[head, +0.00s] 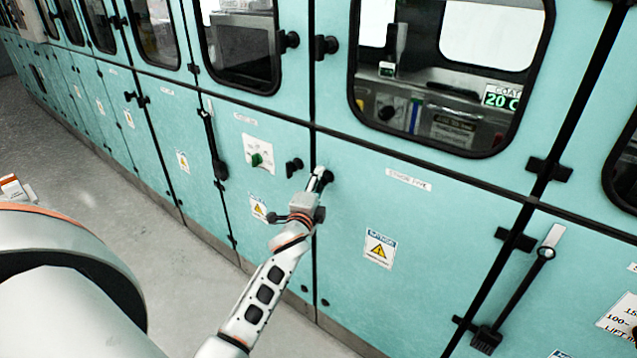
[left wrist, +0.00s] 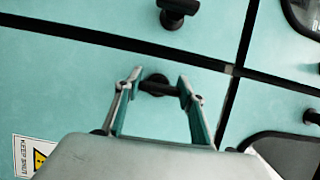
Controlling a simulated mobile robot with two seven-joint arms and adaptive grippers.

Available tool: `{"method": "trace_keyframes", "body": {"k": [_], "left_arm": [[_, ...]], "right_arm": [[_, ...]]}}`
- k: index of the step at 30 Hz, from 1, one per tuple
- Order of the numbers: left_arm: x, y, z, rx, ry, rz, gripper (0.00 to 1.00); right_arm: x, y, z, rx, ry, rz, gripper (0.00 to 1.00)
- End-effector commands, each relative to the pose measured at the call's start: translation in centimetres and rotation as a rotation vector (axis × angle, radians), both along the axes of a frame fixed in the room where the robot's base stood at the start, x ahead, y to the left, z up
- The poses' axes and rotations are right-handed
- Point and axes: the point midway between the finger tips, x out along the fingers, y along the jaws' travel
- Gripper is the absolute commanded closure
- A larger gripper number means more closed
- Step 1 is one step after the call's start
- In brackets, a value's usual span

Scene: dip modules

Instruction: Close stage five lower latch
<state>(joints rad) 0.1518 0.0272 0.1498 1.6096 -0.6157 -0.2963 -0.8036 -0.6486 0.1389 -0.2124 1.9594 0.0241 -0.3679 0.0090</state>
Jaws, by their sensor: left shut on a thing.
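The stage five lower door (head: 420,235) is a teal panel with a "STAGE FIVE" label (head: 408,180). Its black latch (head: 328,177) is at the door's upper left corner, partly hidden by my left gripper (head: 318,178). In the left wrist view, the two fingers of my left gripper (left wrist: 158,88) stand on either side of the latch's black handle (left wrist: 157,86), shut on it. The handle lies across between the fingertips, beside the dark door seam. The door looks flush with its neighbours. My right gripper is not in view.
A neighbouring black latch (head: 293,167) sits just left across the seam. Upper latches (head: 326,46) are above, by a window (head: 450,70). A long lever (head: 520,285) is at right. Grey floor (head: 60,130) is open at left.

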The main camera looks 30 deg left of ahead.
Motion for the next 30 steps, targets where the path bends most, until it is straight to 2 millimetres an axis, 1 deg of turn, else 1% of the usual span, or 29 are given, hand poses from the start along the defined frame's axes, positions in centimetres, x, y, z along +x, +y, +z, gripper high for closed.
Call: {"method": "trace_keyframes", "body": {"k": [2, 3, 4, 5, 14, 17, 19, 23, 30], "left_arm": [[0.0, 0.0, -0.1, -0.003, 0.0, 0.001, 0.82], [0.0, 0.0, -0.1, -0.003, 0.0, 0.001, 0.56], [0.0, 0.0, -0.1, -0.003, 0.0, 0.001, 0.48], [0.0, 0.0, -0.1, -0.003, 0.0, 0.001, 0.43], [0.0, 0.0, 0.0, -0.001, 0.0, 0.0, 0.43], [-0.4, -0.1, 0.0, 0.0, 0.0, 0.0, 0.43], [-1.0, -0.3, 0.0, 0.0, 0.0, 0.0, 0.43], [-3.0, -1.0, -0.1, -0.001, 0.002, -0.001, 0.43], [-7.8, -2.5, -0.1, -0.002, 0.003, 0.001, 0.43]], "right_arm": [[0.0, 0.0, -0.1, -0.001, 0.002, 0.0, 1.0], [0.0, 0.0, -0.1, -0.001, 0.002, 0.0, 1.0], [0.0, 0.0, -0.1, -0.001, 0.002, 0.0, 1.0], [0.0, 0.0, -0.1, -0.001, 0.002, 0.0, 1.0], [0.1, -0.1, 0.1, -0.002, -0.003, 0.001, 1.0], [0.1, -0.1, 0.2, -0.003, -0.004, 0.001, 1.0], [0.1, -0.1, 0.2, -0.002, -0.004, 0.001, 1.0], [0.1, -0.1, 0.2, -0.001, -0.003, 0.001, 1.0], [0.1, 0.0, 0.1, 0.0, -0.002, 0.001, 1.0]]}}
